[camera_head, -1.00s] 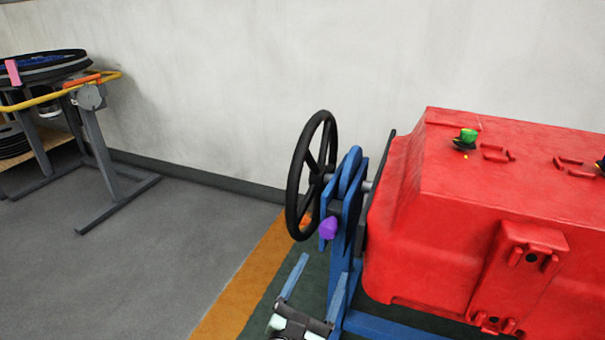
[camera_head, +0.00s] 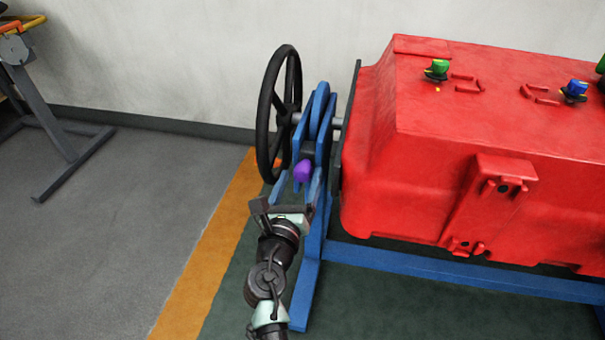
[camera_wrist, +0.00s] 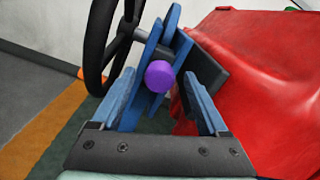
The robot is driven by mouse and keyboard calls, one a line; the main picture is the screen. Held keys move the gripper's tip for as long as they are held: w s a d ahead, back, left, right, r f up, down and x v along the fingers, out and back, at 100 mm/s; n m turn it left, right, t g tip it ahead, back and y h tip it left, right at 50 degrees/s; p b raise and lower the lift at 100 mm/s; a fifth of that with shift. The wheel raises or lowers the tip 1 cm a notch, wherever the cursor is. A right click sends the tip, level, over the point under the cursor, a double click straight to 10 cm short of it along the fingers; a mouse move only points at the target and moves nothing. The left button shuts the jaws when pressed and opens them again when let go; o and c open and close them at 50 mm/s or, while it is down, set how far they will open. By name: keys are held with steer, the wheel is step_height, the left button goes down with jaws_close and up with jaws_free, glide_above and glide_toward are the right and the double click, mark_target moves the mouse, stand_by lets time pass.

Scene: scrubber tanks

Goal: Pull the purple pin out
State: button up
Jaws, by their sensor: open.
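The purple pin (camera_head: 303,171) sticks out of the blue bracket (camera_head: 320,130) beside the black handwheel, with its rounded head toward me. In the wrist view the pin head (camera_wrist: 160,76) lies between my two blue fingers, level with their tips. My gripper (camera_head: 298,187) is open just in front of and below the pin, with a finger on each side. In the wrist view my gripper (camera_wrist: 161,88) shows a gap on both sides of the pin head. I cannot tell how deep the pin sits between the fingers. The pin's shaft is hidden behind its head.
The black handwheel (camera_head: 263,115) stands close left of the bracket. The red tank (camera_head: 420,150) fills the right side, with a green knob (camera_head: 437,70) and a blue knob (camera_head: 574,90) on top. A blue frame bar (camera_head: 440,266) runs below.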

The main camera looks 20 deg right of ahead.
mark_target(308, 157)
steer(key=shift+b+x, duration=0.35)
steer(key=shift+x, duration=1.15)
jaws_close()
stand_by(0.4)
